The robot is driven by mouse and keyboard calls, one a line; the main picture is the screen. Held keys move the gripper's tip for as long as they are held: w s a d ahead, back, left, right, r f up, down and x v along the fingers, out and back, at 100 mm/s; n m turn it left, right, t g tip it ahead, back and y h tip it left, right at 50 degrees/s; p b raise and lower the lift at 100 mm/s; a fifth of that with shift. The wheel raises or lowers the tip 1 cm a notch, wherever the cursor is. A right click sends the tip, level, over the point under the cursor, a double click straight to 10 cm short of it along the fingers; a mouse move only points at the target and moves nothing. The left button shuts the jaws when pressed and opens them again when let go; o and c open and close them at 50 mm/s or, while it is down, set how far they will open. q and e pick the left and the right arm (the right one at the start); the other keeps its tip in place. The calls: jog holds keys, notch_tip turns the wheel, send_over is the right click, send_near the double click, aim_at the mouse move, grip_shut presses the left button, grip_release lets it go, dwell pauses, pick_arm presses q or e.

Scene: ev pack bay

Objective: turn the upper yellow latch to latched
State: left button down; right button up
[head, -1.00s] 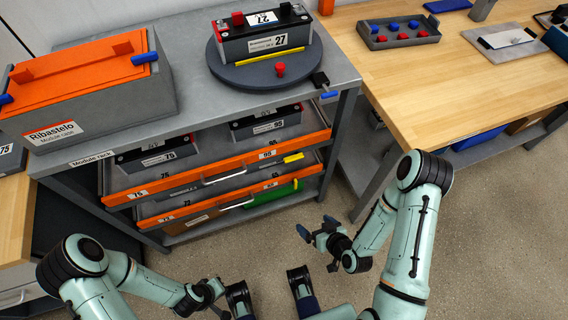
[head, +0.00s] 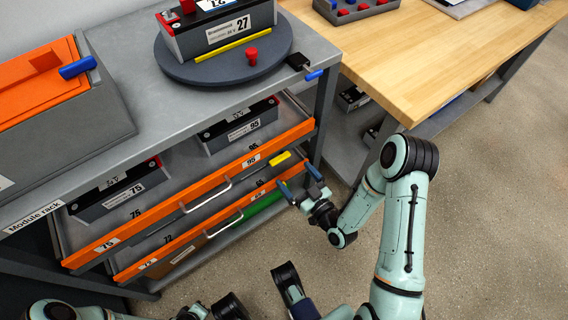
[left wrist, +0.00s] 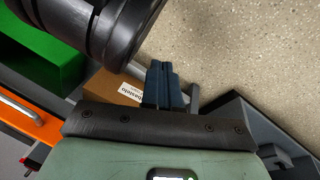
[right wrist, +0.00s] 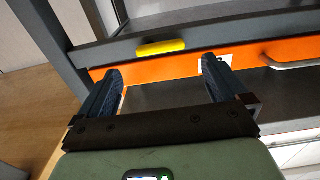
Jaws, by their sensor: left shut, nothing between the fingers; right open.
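In the right wrist view the latch (right wrist: 161,47) lies lengthwise along the top of the orange front, ahead of the fingers. My right gripper (head: 299,181) is open and empty, just in front of and below the latch, apart from it as far as I can tell. Its spread fingers (right wrist: 163,72) point toward the drawer front. My left gripper (left wrist: 163,85) is shut and empty, low down; its fingers show in the left wrist view.
A lower orange drawer (head: 190,247) with a handle sits below. A turntable (head: 225,69) holding a battery module stands on the rack top, with a blue-tipped black clamp (head: 301,65) at its edge. A wooden bench (head: 420,60) stands right. The floor in front is clear.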

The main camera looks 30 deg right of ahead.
aim_at(282, 160)
pick_arm(q)
jog(key=shift+s+a+f+g+b, duration=0.15)
jog(key=shift+s+f+g+b, duration=0.25)
jog(key=shift+s+f, duration=0.55)
pick_arm(e)
jog(key=w, duration=0.6)
jog(key=shift+w+a, duration=0.1)
jog(key=shift+a, duration=0.15)
pick_arm(q)
jog(key=shift+r, duration=0.1)
pick_arm(e)
jog(key=c, duration=1)
